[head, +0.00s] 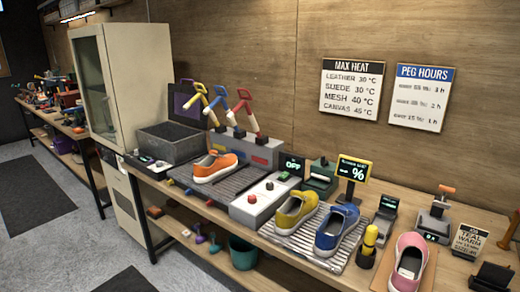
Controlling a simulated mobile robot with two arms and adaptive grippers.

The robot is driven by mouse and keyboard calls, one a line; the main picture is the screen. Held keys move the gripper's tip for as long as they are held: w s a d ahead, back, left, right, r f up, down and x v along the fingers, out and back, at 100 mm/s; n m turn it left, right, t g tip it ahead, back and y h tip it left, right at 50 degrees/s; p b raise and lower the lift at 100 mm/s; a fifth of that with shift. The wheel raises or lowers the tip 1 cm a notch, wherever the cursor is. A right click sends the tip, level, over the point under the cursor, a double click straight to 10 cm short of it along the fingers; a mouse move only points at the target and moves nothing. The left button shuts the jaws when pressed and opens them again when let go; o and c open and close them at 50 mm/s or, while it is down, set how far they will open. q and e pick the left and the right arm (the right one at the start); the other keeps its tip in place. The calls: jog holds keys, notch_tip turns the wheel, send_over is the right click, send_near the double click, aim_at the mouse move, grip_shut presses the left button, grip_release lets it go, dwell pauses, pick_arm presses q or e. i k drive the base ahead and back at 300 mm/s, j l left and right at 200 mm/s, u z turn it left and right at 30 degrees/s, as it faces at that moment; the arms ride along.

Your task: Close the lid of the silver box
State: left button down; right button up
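A grey, open-topped box (172,150) stands on the bench at the left end, beside the tall cabinet. It looks like the silver box, and its inside is dark. A dark upright panel with a purple face (187,105) stands behind its right side. I cannot tell whether this panel is its lid. Neither of my grippers is in view.
An orange sneaker (215,167) sits on a dark mat right of the box. Yellow (296,209) and blue (336,230) shoes rest on a ribbed rack, and a pink shoe (408,262) is farther right. A beige cabinet (140,75) stands left.

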aim_at(177, 102)
jog(key=i+j+z, duration=0.2)
jog(key=j, duration=0.55)
jog(key=i+j+z, duration=0.25)
jog(key=j, duration=0.55)
jog(key=i+j+z, duration=0.2)
jog(key=j, duration=0.6)
jog(key=j+z, duration=0.2)
jog(key=j, duration=0.65)
